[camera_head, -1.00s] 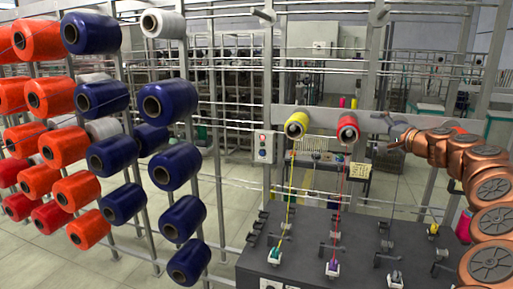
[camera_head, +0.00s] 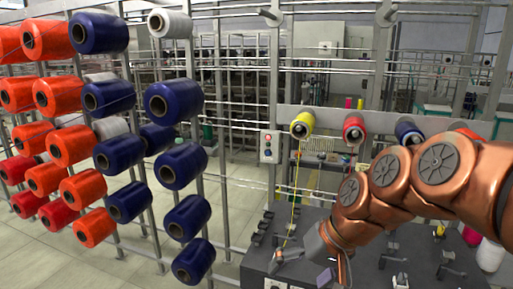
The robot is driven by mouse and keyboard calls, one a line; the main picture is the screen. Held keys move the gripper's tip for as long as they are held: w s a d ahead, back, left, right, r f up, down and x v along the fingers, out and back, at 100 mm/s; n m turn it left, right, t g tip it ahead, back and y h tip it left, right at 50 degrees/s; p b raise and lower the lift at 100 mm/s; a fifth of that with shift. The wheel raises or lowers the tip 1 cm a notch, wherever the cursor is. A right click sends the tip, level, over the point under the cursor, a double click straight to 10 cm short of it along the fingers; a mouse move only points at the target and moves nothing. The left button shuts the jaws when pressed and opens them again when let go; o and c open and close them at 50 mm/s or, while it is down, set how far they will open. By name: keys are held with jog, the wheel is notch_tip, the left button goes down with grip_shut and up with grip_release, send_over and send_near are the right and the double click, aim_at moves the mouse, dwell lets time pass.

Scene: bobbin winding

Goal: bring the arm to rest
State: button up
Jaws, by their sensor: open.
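My copper-coloured arm (camera_head: 390,180) reaches in from the right edge in the head view and bends down to the left. Its grey gripper (camera_head: 318,262) hangs low over the dark machine table (camera_head: 262,255), with its fingers apart. I see nothing held between them. The arm and gripper hide part of the table and the lower run of the red thread.
A yellow spool (camera_head: 303,125), a red spool (camera_head: 354,129) and a blue spool (camera_head: 408,131) sit on the rail behind the table. A rack of orange and blue spools (camera_head: 109,152) stands left. A control box (camera_head: 268,146) is on a post. Floor shows at lower left.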

jog(key=s+d+f+g+h, duration=0.2)
jog(key=s+d+f, duration=0.3)
jog(key=s, duration=0.5)
jog(key=s+d+f+g+h, duration=0.2)
jog(key=s+d+f, duration=0.3)
jog(key=s, duration=0.5)
jog(key=shift+s+f+h, duration=0.15)
jog(key=shift+f+h, duration=0.2)
jog(key=shift+h, duration=0.25)
jog(key=shift+d, duration=0.1)
jog(key=shift+c, duration=0.2)
